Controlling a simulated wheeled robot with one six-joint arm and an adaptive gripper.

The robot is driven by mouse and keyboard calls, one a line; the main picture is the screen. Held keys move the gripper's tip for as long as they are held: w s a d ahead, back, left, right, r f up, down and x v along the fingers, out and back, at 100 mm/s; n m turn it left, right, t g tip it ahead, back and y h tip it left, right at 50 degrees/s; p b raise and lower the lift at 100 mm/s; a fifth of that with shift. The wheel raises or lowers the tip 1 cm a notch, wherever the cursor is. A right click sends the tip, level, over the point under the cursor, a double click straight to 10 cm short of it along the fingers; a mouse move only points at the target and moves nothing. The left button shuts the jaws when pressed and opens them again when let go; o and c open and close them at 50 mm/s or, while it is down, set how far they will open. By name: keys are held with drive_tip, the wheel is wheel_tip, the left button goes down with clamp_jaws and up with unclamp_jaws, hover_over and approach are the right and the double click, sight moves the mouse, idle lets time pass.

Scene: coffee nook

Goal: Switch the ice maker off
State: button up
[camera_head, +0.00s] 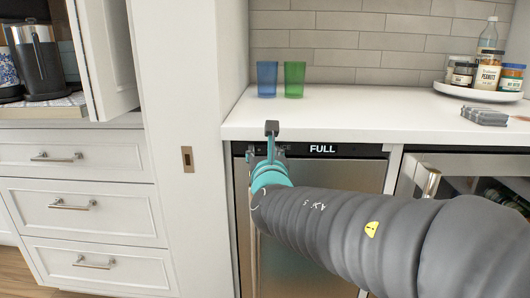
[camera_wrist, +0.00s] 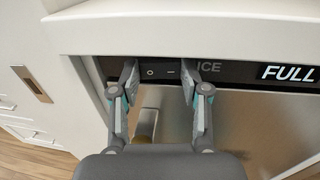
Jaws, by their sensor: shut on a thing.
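The ice maker (camera_head: 335,172) is built in under the white counter, with a steel door and a black strip on top. The strip reads "ICE", partly covered in the head view, and a lit "FULL" (camera_wrist: 288,73). At the strip's left end is a black rocker switch (camera_wrist: 160,72) marked with a circle and a dash. My gripper (camera_wrist: 159,76) is at the strip with one finger at each side of the switch, shut on it. My gripper also shows in the head view (camera_head: 266,154), where it hides the switch. Which side of the switch is pressed, I cannot tell.
The counter (camera_head: 350,112) overhangs just above my gripper. A blue cup (camera_head: 267,78) and a green cup (camera_head: 294,79) stand on it, with a round tray (camera_head: 478,94) of jars at right. A white cabinet panel (camera_head: 185,100) stands close at left; a glass-door unit is at right.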

drive_tip(key=shift+a+r+m+h+p, duration=0.2)
drive_tip(key=shift+m+h+p, duration=0.15)
drive_tip(key=shift+p, duration=0.25)
drive_tip(key=shift+a+f+m+h+p, duration=0.15)
drive_tip(key=shift+m+h+p, duration=0.5)
drive_tip(key=shift+h, duration=0.7)
drive_tip(key=o, duration=1.1)
drive_tip(key=shift+o, duration=0.2)
drive_tip(key=s+a, duration=0.1)
drive_tip(key=s, duration=1.1)
